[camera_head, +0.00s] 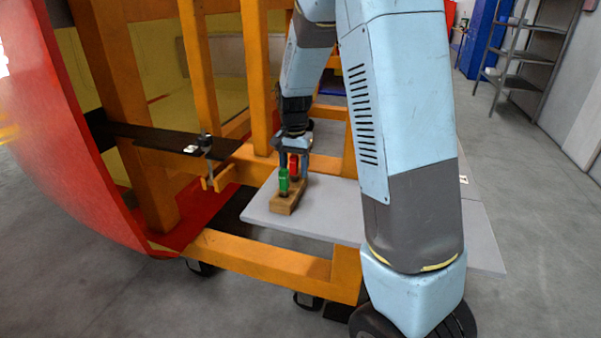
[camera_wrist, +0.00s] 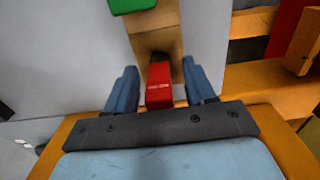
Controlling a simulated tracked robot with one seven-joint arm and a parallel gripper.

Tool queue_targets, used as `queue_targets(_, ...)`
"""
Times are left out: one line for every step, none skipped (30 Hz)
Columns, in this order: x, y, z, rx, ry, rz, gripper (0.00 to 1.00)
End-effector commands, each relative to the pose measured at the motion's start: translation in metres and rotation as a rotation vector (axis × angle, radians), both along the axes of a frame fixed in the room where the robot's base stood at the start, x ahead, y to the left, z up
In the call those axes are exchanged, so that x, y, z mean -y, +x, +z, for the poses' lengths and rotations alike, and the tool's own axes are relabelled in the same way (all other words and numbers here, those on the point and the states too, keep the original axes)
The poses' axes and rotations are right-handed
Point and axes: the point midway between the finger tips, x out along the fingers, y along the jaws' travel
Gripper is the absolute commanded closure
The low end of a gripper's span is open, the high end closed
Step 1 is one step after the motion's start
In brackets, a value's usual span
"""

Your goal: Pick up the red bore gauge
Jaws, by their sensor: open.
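The red bore gauge (camera_wrist: 159,88) stands in a wooden block (camera_wrist: 158,36), and it also shows in the head view (camera_head: 294,166). My gripper (camera_wrist: 162,92) is open, with one blue finger on each side of the red gauge. Gaps show between the fingers and the gauge in the wrist view. In the head view my gripper (camera_head: 294,160) comes down from above over the block (camera_head: 287,199). A green gauge (camera_head: 283,181) stands in the same block beside the red one, at its near end. The lower part of the red gauge is partly hidden.
The block rests on a grey board (camera_head: 330,213) set on an orange frame (camera_head: 265,255). Orange uprights and a large red curved shell (camera_head: 75,140) stand to the left. A dark clamp (camera_head: 207,147) sits on the frame. The grey board is bare around the block.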

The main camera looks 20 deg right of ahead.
Motion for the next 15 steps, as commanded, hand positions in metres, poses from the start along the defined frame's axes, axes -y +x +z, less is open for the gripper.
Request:
queue_targets(0.0001, -0.0002, -0.0059, -0.001, 0.000, 0.000, 0.46)
queue_targets(0.0000, -0.0002, -0.0083, -0.001, 0.000, 0.000, 0.46)
queue_targets(0.0000, -0.0002, -0.0108, -0.001, 0.001, 0.000, 0.46)
queue_targets(0.0001, -0.0001, -0.0120, -0.001, 0.001, 0.000, 0.46)
queue_targets(0.0001, 0.0000, -0.0128, 0.000, 0.000, 0.000, 0.46)
queue_targets(0.0001, 0.0001, -0.0134, 0.001, 0.000, 0.000, 0.46)
queue_targets(0.0002, 0.0002, -0.0136, 0.001, 0.000, 0.000, 0.46)
queue_targets(0.0002, 0.0002, -0.0136, 0.001, 0.000, 0.000, 0.46)
queue_targets(0.0002, 0.0002, -0.0135, 0.001, 0.000, 0.000, 0.46)
queue_targets(0.0003, 0.0002, -0.0134, 0.001, 0.000, 0.000, 0.46)
queue_targets(0.0003, 0.0002, -0.0134, 0.001, 0.000, 0.000, 0.46)
queue_targets(0.0003, 0.0002, -0.0134, 0.001, 0.000, 0.000, 0.47)
queue_targets(0.0003, 0.0001, -0.0134, 0.001, 0.000, 0.000, 0.49)
queue_targets(0.0004, 0.0002, -0.0134, 0.001, 0.000, 0.000, 0.52)
queue_targets(0.0004, 0.0002, -0.0134, 0.001, 0.000, 0.000, 0.56)
